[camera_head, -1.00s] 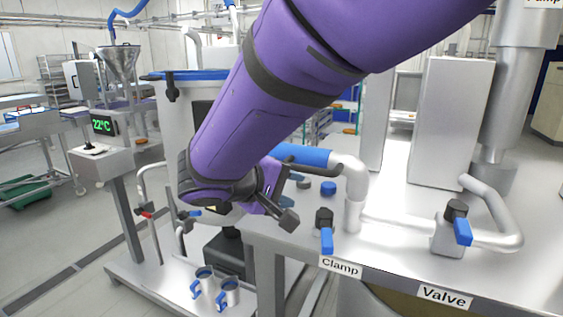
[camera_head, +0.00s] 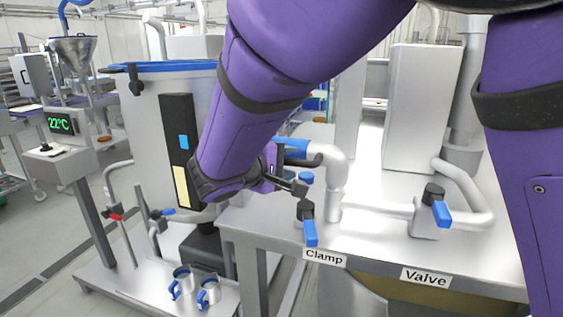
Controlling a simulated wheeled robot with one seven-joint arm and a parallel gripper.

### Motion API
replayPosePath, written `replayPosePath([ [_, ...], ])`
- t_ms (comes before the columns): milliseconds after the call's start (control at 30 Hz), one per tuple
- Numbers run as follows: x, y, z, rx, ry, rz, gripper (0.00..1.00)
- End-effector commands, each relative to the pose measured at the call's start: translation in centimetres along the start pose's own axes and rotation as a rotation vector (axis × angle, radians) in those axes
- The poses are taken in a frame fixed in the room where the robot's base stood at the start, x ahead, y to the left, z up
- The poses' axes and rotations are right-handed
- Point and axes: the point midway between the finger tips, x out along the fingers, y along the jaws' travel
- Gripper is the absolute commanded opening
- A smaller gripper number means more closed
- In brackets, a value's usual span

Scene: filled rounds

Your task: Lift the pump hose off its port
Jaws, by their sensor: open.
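The pump hose appears to be the blue sleeve (camera_head: 293,147) with a white elbow pipe (camera_head: 334,168) that bends down to the table beside the clamp. The clamp (camera_head: 308,222) has a black knob and a blue lever that hangs down over its "Clamp" label. My gripper (camera_head: 290,183) is at the end of my purple arm, left of the elbow pipe and just below the blue sleeve. It is open, and one dark finger points right toward the pipe. My arm hides the sleeve's left end. I cannot tell whether the gripper touches the hose.
A valve (camera_head: 430,215) with a blue lever sits to the right on the same pipe run. A tall grey box (camera_head: 420,110) stands behind. A large tank (camera_head: 165,120) is left of the table, with two metal mugs (camera_head: 196,288) on the low shelf below.

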Motion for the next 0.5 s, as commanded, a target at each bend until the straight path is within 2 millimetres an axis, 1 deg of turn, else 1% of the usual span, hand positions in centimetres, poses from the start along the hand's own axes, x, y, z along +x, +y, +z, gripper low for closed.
replayPosePath([
  [133,0.78,-0.04,-0.01,0.0,0.001,-0.001,0.44],
  [400,0.92,-0.04,-0.01,0.0,0.001,-0.001,0.44],
  [433,0.91,-0.04,-0.01,0.0,0.001,-0.001,0.42],
  [467,0.91,-0.04,-0.01,0.0,0.001,-0.001,0.35],
  [500,0.91,-0.04,-0.01,0.0,0.001,-0.001,0.26],
])
